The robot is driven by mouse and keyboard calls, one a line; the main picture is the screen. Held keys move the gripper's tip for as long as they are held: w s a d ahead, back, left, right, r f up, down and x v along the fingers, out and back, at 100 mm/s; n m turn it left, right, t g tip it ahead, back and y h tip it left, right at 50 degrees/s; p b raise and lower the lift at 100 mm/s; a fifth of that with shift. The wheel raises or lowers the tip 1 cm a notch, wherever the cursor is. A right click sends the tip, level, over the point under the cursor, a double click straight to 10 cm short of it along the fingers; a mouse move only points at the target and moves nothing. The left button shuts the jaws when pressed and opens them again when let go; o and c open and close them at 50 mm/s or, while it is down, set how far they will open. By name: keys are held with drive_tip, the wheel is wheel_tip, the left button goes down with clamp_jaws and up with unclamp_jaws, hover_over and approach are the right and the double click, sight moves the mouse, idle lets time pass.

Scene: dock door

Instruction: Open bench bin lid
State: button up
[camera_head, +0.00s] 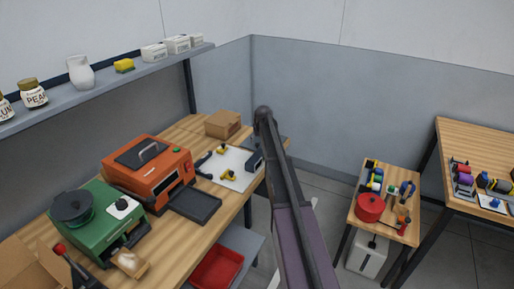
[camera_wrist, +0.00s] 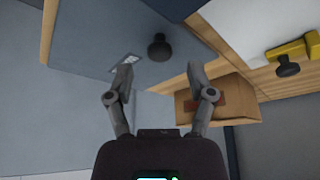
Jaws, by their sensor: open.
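In the wrist view a flat blue-grey lid (camera_wrist: 100,35) carries a dark round knob (camera_wrist: 160,47) and a small pale label (camera_wrist: 126,61). The lid looks shut, though its far side is cut off by the frame. My gripper (camera_wrist: 160,70) is open and empty. The knob appears just beyond the fingertips, between their lines, with no visible contact. My fingers are hidden there.
A cardboard box (camera_head: 222,124) stands close by and shows behind the right finger in the wrist view (camera_wrist: 218,103). A white mat (camera_head: 232,180) with yellow-and-black parts lies nearby. An orange machine (camera_head: 150,172) and a green machine (camera_head: 92,223) stand nearer on the bench.

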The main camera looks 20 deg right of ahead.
drive_tip(key=shift+b+x, duration=0.8)
drive_tip(key=shift+x, duration=0.4)
clamp_jaws()
drive_tip(key=shift+a, duration=0.25)
drive_tip(key=shift+d, duration=0.15)
drive_tip(key=shift+w+r, duration=0.1)
drive_tip(key=shift+r, duration=0.05)
